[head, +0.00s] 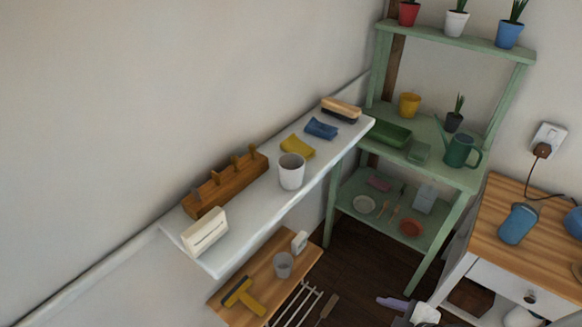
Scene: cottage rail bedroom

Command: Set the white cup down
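The white cup (291,171) stands upright on the white wall shelf (262,217), near its front edge. No gripper touches it. A white and grey part at the bottom edge, right of centre, looks like my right gripper (395,304), with a pale purple piece at its tip. It is low, well below the shelf and to the right of the cup. I cannot tell whether it is open or shut, or whether the purple piece is something it holds. My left gripper is not in view.
A wooden peg rack (227,187), a cream box (205,231), yellow (298,146) and blue (321,128) cloths and a brush (341,109) share the shelf. A grey cup (283,264) stands on the wooden shelf below. A green rack (463,181) stands right; a wooden-topped cabinet (490,250) is beyond.

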